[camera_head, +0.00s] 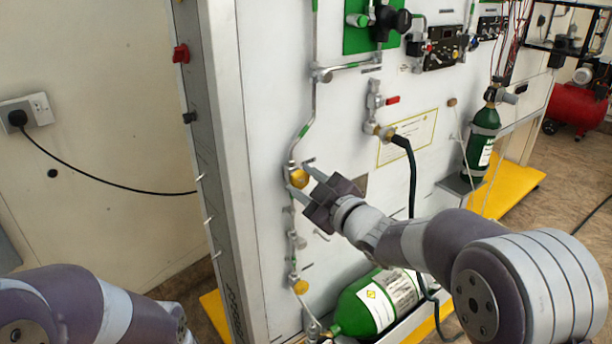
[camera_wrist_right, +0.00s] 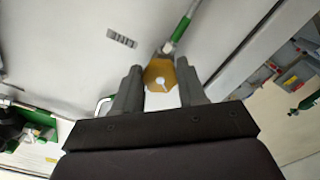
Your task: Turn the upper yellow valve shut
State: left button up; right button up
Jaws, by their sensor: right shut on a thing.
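The upper yellow valve (camera_head: 299,178) is a small round knob on the vertical pipe at the left part of the white panel. My right gripper (camera_head: 303,177) reaches it from the right and is shut on it, one finger above and one below. In the right wrist view the same valve (camera_wrist_right: 159,77) is a faceted yellow knob between the two fingertips of the right gripper (camera_wrist_right: 160,84). A lower yellow valve (camera_head: 301,287) sits farther down the same pipe line. My left arm shows at the lower left, but its gripper is out of view.
A large green cylinder (camera_head: 376,308) lies at the panel's foot below my right arm. A black hose (camera_head: 411,172) hangs right of the gripper. A smaller green cylinder (camera_head: 481,140) stands at the right. The panel's metal side edge (camera_head: 226,130) is left of the pipe.

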jog(key=m+p, duration=0.3)
jog(key=m, duration=0.3)
jog(key=shift+p, duration=0.35)
jog(key=shift+s+f+m+p, duration=0.1)
jog(key=shift+m+p, duration=1)
jog(key=shift+m, duration=1.1)
jog(key=shift+a+f, duration=0.1)
jog(key=o, duration=1.1)
jog(key=shift+c, duration=0.2)
jog(key=v, duration=1.2)
jog(key=shift+s+d, duration=0.2)
jog(key=shift+s, duration=0.1)
